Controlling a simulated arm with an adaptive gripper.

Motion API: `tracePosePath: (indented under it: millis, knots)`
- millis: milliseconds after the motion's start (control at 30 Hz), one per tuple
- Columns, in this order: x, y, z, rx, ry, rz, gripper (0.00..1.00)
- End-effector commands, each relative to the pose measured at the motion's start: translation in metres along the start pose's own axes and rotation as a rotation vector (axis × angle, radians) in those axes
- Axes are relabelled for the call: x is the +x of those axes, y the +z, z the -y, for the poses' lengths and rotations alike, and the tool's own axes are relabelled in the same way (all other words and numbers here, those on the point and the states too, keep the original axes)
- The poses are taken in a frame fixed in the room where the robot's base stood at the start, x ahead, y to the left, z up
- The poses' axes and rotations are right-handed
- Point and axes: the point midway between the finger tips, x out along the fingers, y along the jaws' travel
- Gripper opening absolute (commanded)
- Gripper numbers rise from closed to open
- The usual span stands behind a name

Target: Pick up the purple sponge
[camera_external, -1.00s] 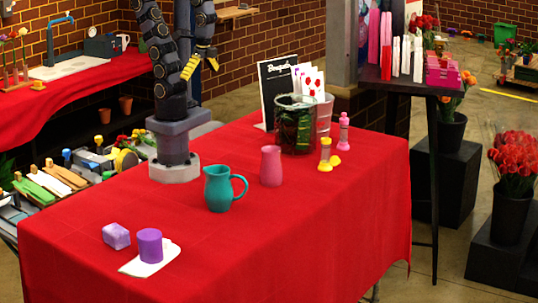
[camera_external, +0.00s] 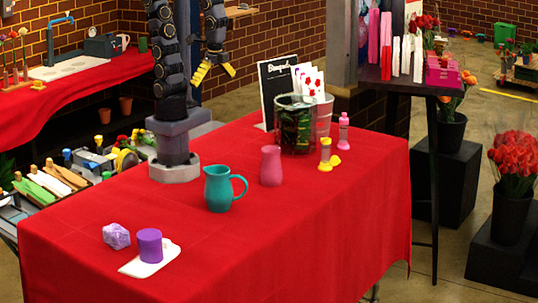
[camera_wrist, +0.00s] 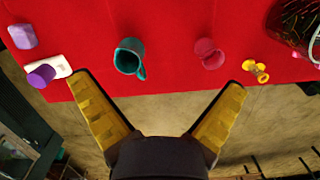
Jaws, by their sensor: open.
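A lavender block that looks like the purple sponge (camera_external: 116,236) lies on the red tablecloth near the left front of the table. It also shows at the upper left of the wrist view (camera_wrist: 22,36). A darker purple cylinder (camera_external: 149,246) stands right beside it on a white board (camera_external: 146,268); the cylinder shows in the wrist view too (camera_wrist: 41,75). My gripper (camera_external: 214,77) is high above the far side of the table, well away from the sponge. Its yellow fingers are spread with nothing between them, also in the wrist view (camera_wrist: 158,84).
The red cloth (camera_external: 250,250) is clear at the front right.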

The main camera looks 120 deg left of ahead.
Motion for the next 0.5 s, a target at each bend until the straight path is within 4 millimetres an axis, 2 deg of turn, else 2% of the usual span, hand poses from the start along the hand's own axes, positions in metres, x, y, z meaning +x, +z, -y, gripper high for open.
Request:
tracePosePath:
  millis: [33, 100, 167, 267, 367, 400, 467, 500]
  knots:
    - [0.001, -0.025, -0.009, 0.072, -0.021, -0.007, 1.0]
    - [0.004, -0.054, -0.024, 0.17, -0.047, -0.018, 1.0]
    - [0.009, -0.079, -0.041, 0.26, -0.068, -0.032, 1.0]
    - [0.022, -0.117, -0.079, 0.425, -0.103, -0.056, 1.0]
    - [0.041, -0.146, -0.126, 0.606, -0.133, -0.074, 1.0]
    - [0.051, -0.155, -0.147, 0.682, -0.143, -0.081, 1.0]
    - [0.067, -0.165, -0.182, 0.802, -0.153, -0.093, 1.0]
    - [0.081, -0.167, -0.206, 0.883, -0.156, -0.094, 1.0]
